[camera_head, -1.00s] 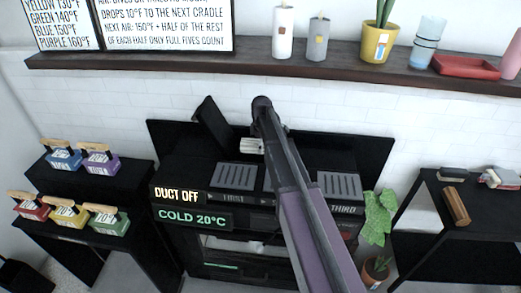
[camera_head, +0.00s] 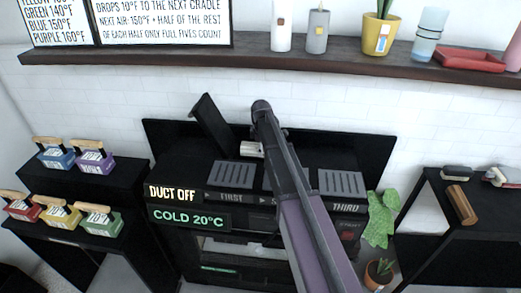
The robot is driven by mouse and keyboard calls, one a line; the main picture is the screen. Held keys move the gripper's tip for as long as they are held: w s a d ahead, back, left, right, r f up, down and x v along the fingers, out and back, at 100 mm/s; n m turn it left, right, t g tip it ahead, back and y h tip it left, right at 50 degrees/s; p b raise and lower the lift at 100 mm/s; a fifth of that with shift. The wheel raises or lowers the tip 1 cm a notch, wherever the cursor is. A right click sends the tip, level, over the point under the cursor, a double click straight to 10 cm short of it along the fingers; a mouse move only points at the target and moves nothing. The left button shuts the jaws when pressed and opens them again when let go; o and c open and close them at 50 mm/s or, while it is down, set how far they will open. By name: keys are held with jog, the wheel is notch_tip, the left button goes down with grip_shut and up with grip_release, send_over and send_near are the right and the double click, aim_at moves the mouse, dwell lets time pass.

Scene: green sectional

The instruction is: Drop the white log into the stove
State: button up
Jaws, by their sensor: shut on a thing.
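The black stove (camera_head: 165,168) stands against the white brick wall, with signs reading "DUCT OFF" and "COLD 20°C". A dark flap (camera_head: 211,124) stands up, tilted, at its top left. My arm (camera_head: 283,160) reaches over the stove top, and its wrist hides most of my gripper. A small whitish piece, seemingly the white log (camera_head: 250,150), shows just left of the wrist, by the back of the stove top. My gripper appears shut on it. The fingertips and the rest of the piece are hidden behind my arm.
A brown log (camera_head: 461,205) and other pieces lie on the black side table (camera_head: 485,219) at right. Blue, purple, red, yellow and green handled blocks sit on black stands at left. A wall shelf (camera_head: 180,64) with candles runs above.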

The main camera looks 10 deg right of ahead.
jog(key=o, duration=1.2)
jog(key=shift+c, duration=0.2)
dwell(0.4)
